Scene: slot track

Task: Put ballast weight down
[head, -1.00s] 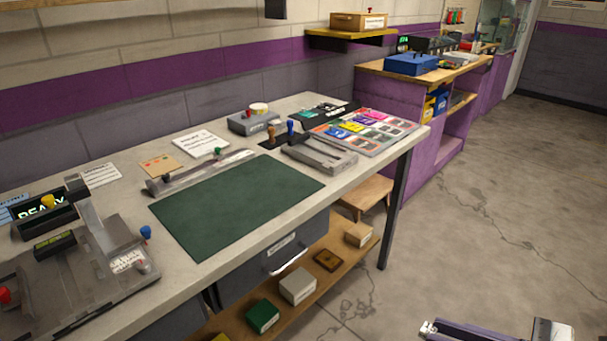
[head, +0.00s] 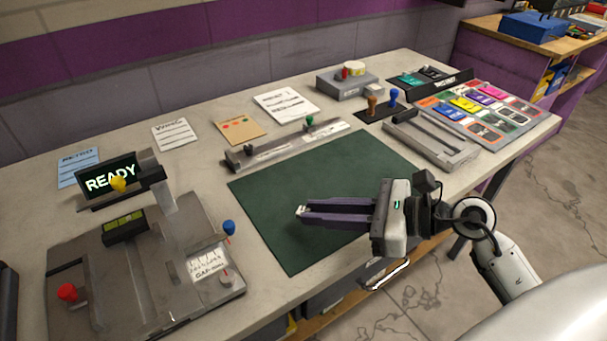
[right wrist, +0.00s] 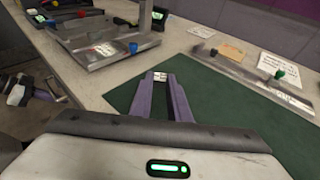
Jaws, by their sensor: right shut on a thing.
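My right gripper (head: 301,211) is above the green mat (head: 275,185) on the bench, pointing left. Its purple fingers are shut on a small, light metallic piece at the tips, which looks like the ballast weight (right wrist: 159,76) in the right wrist view. The fingers hide most of the piece, and I cannot tell whether it touches the mat. The right gripper's fingers also show in the right wrist view, reaching out over the mat's edge.
A grey machine (head: 120,275) with a READY screen (head: 110,178) and red knob stands at left. A metal rail (head: 285,147) with a green knob lies behind the mat. A grey slotted block (head: 430,140) and colored card tray (head: 480,115) are at right. Most of the mat is clear.

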